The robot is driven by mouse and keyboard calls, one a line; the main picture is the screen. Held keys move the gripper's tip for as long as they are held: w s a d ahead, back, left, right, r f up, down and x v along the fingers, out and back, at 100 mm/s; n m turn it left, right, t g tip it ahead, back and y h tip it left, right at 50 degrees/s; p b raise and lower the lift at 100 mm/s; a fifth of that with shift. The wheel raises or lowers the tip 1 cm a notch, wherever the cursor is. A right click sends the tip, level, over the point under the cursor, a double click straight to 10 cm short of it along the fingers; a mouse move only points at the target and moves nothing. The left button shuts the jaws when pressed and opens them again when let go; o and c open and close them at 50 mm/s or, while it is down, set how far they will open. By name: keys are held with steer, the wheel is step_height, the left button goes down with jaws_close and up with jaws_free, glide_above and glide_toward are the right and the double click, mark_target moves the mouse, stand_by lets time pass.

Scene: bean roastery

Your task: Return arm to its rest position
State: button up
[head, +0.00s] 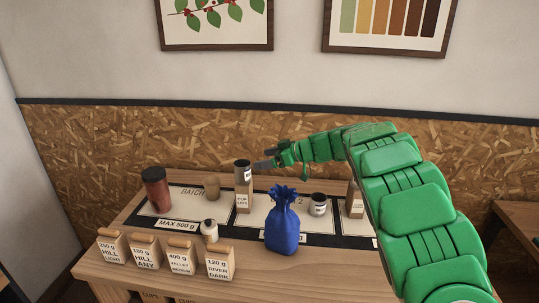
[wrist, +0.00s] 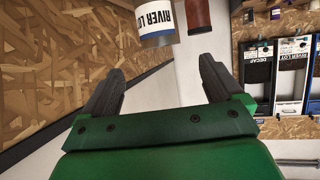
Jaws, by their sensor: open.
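My green arm reaches in from the right, over the table's back part. My gripper (head: 264,164) points left, and its dark fingers are spread with nothing between them in the wrist view (wrist: 160,70). A small dark-topped can with a white label (head: 243,171) appears to stand on a cardboard box marked CUP (head: 243,199), just left of the fingertips. In the wrist view a can labelled RIVER LOT (wrist: 156,30) is just beyond the fingers, apart from them.
The wooden table (head: 150,275) holds a red-brown canister (head: 157,190), a blue drawstring bag (head: 283,226), a white jar (head: 209,231), another can (head: 318,204) and several labelled bags along the front-left edge. An OSB-panelled wall (head: 120,130) stands behind. Shelves with bins (wrist: 290,70) show in the wrist view.

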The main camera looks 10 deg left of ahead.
steer(key=w+d+r+m+t+h, duration=0.3)
steer(key=w+d+r+t, duration=0.15)
steer(key=d+r, duration=0.35)
steer(key=w+d+r+m+t+h, duration=0.3)
steer(key=d+r+t, duration=0.3)
steer(key=d+r, duration=0.2)
steer(key=s+d+r+m+h, duration=0.2)
steer(key=s+d+m+h, duration=0.4)
steer(key=d, duration=0.5)
steer(key=s+d+r+m+h, duration=0.2)
steer(key=s+d+h, duration=0.3)
steer(key=s+d, duration=0.4)
steer(key=s+d+f+m+g, duration=0.1)
steer(key=s+f+m+g, duration=0.3)
steer(key=s, duration=0.6)
steer(key=s+d+f+n+g, duration=0.1)
steer(key=s+d+f+g, duration=0.15)
steer(key=s+f, duration=0.45)
steer(key=s+a+f+g+y, duration=0.1)
steer(key=s+a+f+g, duration=0.2)
steer(key=s, duration=0.8)
steer(key=s+a+f+n+g+y, duration=0.1)
steer(key=s+a, duration=0.4)
steer(key=s, duration=0.6)
steer(key=s+a+f+g+y, duration=0.1)
steer(key=s+a+f+g, duration=0.3)
steer(key=s, duration=0.8)
steer(key=shift+f+n+g+y, duration=0.3)
steer(key=shift+f+n, duration=0.1)
steer(key=shift+f, duration=0.15)
